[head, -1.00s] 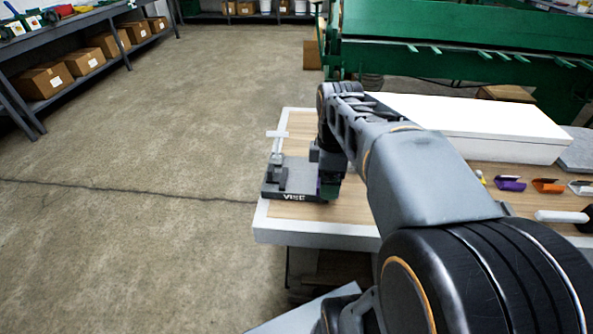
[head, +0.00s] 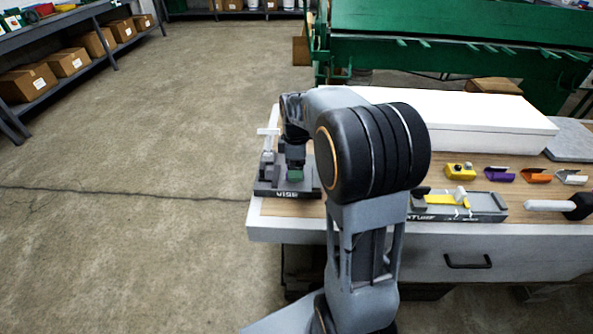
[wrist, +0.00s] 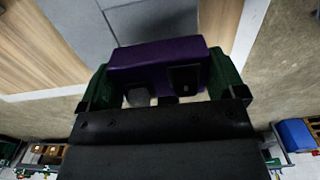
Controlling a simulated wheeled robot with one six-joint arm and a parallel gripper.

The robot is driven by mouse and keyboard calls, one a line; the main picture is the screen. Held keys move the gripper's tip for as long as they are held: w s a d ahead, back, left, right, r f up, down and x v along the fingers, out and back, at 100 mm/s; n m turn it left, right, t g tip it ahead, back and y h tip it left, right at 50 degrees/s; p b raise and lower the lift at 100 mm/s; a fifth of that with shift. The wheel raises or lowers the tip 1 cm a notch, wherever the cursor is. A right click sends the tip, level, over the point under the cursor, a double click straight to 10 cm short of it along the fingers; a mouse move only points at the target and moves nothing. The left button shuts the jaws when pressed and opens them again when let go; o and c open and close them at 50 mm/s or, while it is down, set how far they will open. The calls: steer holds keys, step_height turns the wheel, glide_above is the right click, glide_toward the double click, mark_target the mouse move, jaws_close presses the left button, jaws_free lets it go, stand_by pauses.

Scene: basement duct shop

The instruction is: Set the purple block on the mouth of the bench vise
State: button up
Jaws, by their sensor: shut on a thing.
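The bench vise (head: 272,189), dark grey with a pale T-shaped handle on its left, sits at the left end of the bench. My gripper (head: 295,174) is above the vise's right part, pointing down. In the wrist view my gripper's green fingers (wrist: 168,85) are shut on the purple block (wrist: 155,54), one on each side. Grey surfaces show beyond the block there, probably the vise. In the head view the block is hidden or too small to make out, and I cannot tell whether it touches the vise.
A yellow block (head: 460,172), a purple channel piece (head: 499,175) and an orange one (head: 536,177) lie on the bench to the right. A grey fixture (head: 485,208) with yellow parts is nearer. A long white box (head: 480,120) stands behind. Open floor lies left.

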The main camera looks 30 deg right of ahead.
steer(key=shift+w+f, duration=0.2)
steer(key=shift+f, duration=1.6)
steer(key=shift+f, duration=0.2)
steer(key=o, duration=0.9)
